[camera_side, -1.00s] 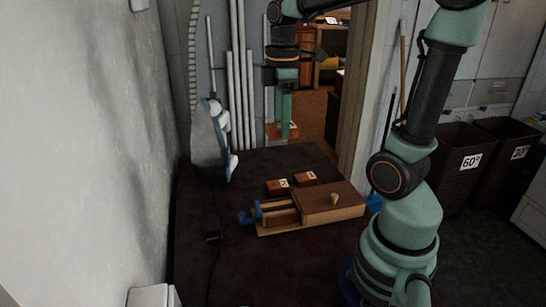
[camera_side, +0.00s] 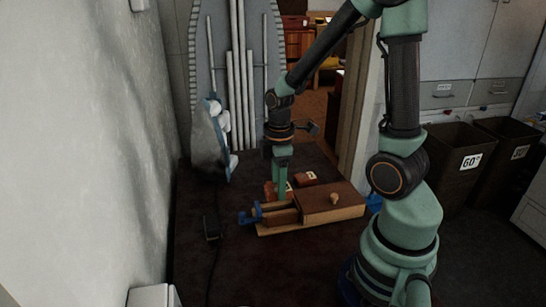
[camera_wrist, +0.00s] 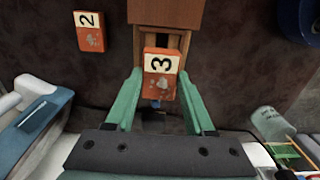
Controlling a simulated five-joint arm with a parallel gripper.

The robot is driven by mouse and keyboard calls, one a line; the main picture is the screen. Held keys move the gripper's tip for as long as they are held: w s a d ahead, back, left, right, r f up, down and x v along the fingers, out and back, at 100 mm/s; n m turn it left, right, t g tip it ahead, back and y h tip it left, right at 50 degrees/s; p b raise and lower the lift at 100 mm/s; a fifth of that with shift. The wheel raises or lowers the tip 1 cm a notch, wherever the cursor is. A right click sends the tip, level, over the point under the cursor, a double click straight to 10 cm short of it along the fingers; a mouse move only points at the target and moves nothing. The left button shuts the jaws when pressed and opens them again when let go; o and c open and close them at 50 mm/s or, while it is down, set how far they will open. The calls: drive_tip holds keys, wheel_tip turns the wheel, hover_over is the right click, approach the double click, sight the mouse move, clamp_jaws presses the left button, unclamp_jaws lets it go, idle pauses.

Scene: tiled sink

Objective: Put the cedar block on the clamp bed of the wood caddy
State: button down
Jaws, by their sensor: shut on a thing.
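My gripper (camera_side: 283,193) points down over the left part of the wood caddy (camera_side: 318,205) in the side view. In the wrist view my gripper (camera_wrist: 160,88) is shut on an orange-red block marked 3 (camera_wrist: 160,84), its label facing the camera. That block sits in line with the rails of the clamp bed (camera_wrist: 174,41), in front of the caddy's brown lid (camera_wrist: 165,12). Whether it touches the bed cannot be told. A similar block marked 2 (camera_wrist: 90,38) lies to the left. The side view does not clearly separate the held block from those behind.
Another reddish block (camera_side: 305,179) lies behind the caddy. A blue clamp handle (camera_side: 257,211) sticks out at the caddy's left end. A small dark object with a cord (camera_side: 211,229) lies farther left. The front of the dark surface is clear.

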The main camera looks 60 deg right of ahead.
drive_tip(key=shift+f, duration=1.9)
drive_tip(key=shift+f, duration=0.15)
drive_tip(key=shift+c, duration=1.3)
unclamp_jaws()
wheel_tip(320, 180, up, 12)
drive_tip(key=shift+r, duration=0.15)
drive_tip(key=a+r+m+t, duration=0.5)
drive_tip(key=a+r+m, duration=0.2)
drive_tip(key=a+m, duration=0.2)
drive_tip(key=shift+s+r+t, duration=0.3)
drive_tip(key=shift+r, duration=0.1)
